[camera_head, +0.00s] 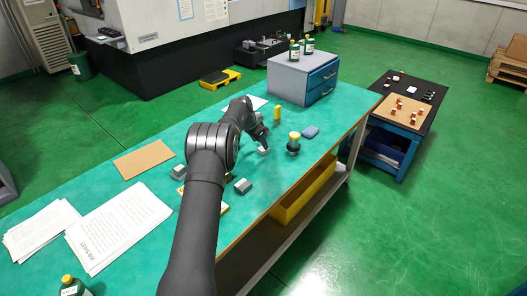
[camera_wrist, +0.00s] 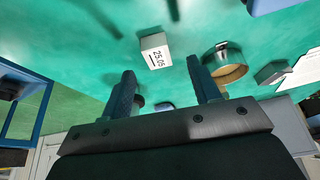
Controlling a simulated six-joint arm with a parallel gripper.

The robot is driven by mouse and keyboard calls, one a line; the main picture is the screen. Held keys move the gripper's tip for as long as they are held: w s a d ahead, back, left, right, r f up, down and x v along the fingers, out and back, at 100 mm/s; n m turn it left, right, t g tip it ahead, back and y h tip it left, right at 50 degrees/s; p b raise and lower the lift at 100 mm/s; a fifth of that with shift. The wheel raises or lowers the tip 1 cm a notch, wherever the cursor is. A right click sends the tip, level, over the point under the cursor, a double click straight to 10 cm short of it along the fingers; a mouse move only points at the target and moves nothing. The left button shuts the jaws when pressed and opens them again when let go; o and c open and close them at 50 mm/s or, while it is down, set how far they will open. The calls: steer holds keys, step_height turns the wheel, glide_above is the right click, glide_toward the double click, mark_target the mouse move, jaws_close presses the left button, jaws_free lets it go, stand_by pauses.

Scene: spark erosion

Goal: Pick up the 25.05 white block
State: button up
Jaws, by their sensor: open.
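The white block (camera_wrist: 156,50), printed 25.05, lies on the green tabletop in the wrist view, just past my fingertips and roughly between their lines. My gripper (camera_wrist: 161,67) is open and empty, with its two dark fingers apart on either side. No contact with the block shows. In the head view, my gripper (camera_head: 261,140) is low over the green table, near its middle. A small white thing (camera_head: 263,150) under it looks like the block, but its print is too small to read there.
A metal ring-shaped part (camera_wrist: 226,68) stands close to the right finger, with a grey block (camera_wrist: 272,72) beyond it. A drawer cabinet (camera_head: 287,82) stands at the table's back.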

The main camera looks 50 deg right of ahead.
mark_target(262, 149)
steer(key=x, duration=0.4)
steer(key=shift+s, duration=0.1)
steer(key=shift+c, duration=0.3)
steer(key=c, duration=1.1)
steer(key=shift+r, duration=0.15)
steer(key=shift+c, duration=0.2)
